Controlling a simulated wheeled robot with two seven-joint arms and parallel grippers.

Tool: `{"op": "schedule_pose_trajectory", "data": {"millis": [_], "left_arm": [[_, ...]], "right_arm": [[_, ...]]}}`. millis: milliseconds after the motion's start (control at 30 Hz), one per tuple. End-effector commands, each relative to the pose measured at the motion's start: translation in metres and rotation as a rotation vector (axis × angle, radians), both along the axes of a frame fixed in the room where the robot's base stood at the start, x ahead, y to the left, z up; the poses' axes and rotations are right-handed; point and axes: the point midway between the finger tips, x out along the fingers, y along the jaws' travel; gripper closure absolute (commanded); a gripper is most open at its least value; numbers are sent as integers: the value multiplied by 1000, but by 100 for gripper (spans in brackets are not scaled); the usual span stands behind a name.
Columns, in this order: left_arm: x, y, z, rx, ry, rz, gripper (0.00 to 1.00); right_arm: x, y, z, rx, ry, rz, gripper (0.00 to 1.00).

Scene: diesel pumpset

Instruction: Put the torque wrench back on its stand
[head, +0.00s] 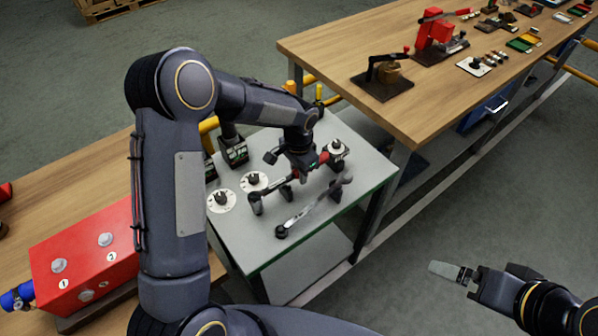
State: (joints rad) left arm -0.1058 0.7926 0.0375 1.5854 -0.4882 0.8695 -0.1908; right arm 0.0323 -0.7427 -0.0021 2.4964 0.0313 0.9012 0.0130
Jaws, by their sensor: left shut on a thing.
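My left gripper (302,170) reaches down over the grey-topped table with a green edge (262,262). It is shut on a long dark wrench with a red section (324,157), which I take as the torque wrench. The wrench lies slantwise, low over the table, and the gripper hides its middle. Short dark upright supports, one of them (256,205) at its left end, look like its stand. I cannot tell whether the wrench touches them. My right gripper (452,271) is over the floor at lower right, away from the table; its jaw opening is unclear.
A silver bar-shaped tool (312,208) lies slantwise just in front of the wrench. A red box (85,255) stands on the left bench. A wooden workbench (345,50) with tools stands behind.

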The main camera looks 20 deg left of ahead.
Motion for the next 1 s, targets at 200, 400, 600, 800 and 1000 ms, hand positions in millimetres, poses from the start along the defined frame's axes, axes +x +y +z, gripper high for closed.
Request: {"op": "schedule_pose_trajectory", "data": {"millis": [200,400,600,800,1000], "left_arm": [[1,0,2,0,-2,0,100],[1,0,1,0,-2,0,100],[1,0,-3,0,-2,0,100],[1,0,-7,0,-2,0,100],[1,0,-10,0,-2,0,100]], "right_arm": [[0,0,0,0,0,0,0],[0,0,0,0,0,0,0],[0,0,-3,0,0,0,0],[0,0,-6,0,0,0,0],[0,0,-9,0,0,0,0]]}}
